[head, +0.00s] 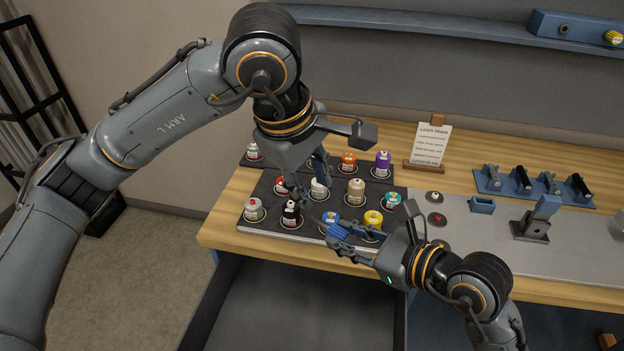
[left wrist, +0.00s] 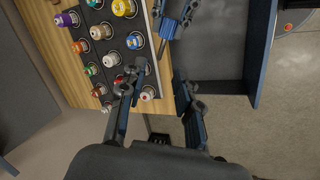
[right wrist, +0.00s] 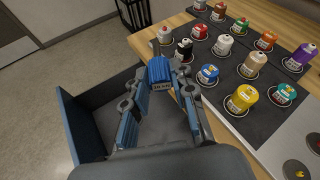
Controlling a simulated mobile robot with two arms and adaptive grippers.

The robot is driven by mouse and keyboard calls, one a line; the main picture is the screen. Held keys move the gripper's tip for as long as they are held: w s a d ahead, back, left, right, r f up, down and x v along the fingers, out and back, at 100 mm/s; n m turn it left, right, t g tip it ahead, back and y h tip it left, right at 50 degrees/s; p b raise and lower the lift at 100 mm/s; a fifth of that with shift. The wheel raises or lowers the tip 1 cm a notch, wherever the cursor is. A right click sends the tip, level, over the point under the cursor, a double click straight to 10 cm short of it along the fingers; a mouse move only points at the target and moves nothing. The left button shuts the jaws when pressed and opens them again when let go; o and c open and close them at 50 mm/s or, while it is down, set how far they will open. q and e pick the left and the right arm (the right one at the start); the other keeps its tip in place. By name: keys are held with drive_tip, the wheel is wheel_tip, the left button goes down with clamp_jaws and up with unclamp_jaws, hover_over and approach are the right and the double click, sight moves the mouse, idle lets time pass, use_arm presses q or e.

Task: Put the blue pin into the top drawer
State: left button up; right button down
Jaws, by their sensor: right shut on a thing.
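In the head view my right gripper (head: 342,238) hangs in front of the table's front edge, over the open drawer (head: 285,310). The drawer also shows below the gripper in the right wrist view, with a blue side wall (right wrist: 78,115) and a dark floor. My left gripper (head: 305,183) hangs over the dark mat near the bottles; in the left wrist view (left wrist: 160,88) its fingers are apart with nothing between them.
Several small colored bottles stand in rings on the dark mat (head: 272,232), among them a blue one (right wrist: 208,74) and a yellow one (right wrist: 242,99). A sign (head: 430,145), a small stand (head: 537,218) and a rack of dark handles (head: 533,185) are on the table's right side.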

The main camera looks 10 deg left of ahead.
sight(328, 228)
use_arm(q)
drive_tip(key=x, duration=1.1)
drive_tip(key=shift+d+f, duration=0.1)
drive_tip(key=shift+f, duration=0.2)
drive_tip(key=shift+w, duration=0.1)
clamp_jaws()
use_arm(e)
drive_tip(key=c, duration=1)
unclamp_jaws()
drive_tip(key=shift+c, duration=0.2)
